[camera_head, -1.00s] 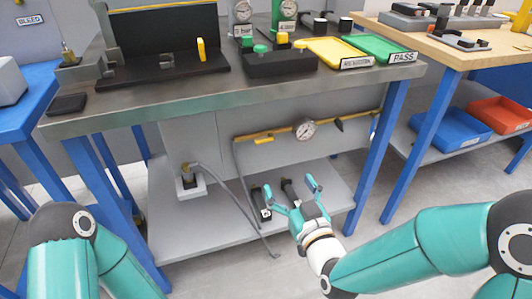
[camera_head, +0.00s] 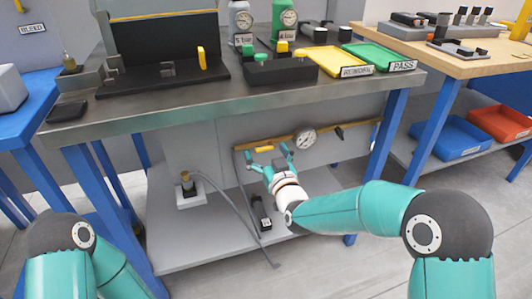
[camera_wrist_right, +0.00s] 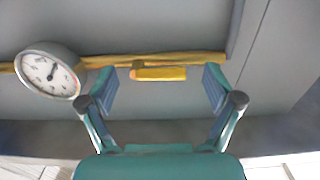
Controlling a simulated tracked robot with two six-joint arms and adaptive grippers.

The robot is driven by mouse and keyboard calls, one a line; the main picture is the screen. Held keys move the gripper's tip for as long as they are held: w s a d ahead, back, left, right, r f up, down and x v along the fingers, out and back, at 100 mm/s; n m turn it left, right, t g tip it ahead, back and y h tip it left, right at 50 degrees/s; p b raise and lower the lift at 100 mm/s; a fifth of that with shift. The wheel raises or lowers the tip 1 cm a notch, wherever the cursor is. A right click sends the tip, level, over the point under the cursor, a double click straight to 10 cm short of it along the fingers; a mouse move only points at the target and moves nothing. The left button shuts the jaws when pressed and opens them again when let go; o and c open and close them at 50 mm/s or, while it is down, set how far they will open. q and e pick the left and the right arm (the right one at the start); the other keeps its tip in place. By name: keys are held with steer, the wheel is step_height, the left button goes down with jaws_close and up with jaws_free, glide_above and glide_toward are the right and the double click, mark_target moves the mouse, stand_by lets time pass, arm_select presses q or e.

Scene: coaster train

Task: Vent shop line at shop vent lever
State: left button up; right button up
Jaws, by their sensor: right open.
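The shop vent lever is a short yellow handle (camera_head: 264,149) on the yellow shop line (camera_head: 285,141) below the tabletop. In the right wrist view the yellow handle (camera_wrist_right: 160,74) lies level, just under the yellow pipe (camera_wrist_right: 205,58). My right gripper (camera_head: 268,157) is open and empty, reaching up under the bench at the handle. In the right wrist view its spread fingers (camera_wrist_right: 160,86) stand on either side of the handle, with a gap at each end. I cannot tell whether the handle is between the pads in depth. My left gripper is out of frame.
A round gauge (camera_head: 305,138) sits on the line right of my right gripper, with a black handle (camera_head: 339,132) beyond. The steel bench top (camera_head: 165,112) overhangs. A lower shelf (camera_head: 180,245) holds a hose fitting (camera_head: 188,187) and a black labelled item (camera_head: 261,212).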

steer(key=shift+w, duration=0.15)
steer(key=c, duration=1.1)
steer(key=shift+a, duration=0.1)
steer(key=shift+f, duration=0.1)
steer(key=f+n+b, duration=0.1)
steer(key=n+b, duration=0.1)
steer(key=n, duration=0.4)
steer(key=d+n+b, duration=0.1)
steer(key=n+b, duration=0.2)
steer(key=n, duration=0.3)
steer(key=d+f+n+b, duration=0.1)
steer(key=n+b, duration=0.1)
steer(key=n, duration=0.4)
steer(key=shift+w+d+f+b, duration=0.1)
steer(key=shift+w+f+b, duration=0.2)
steer(key=shift+f+b, duration=0.05)
steer(key=shift+f, duration=0.1)
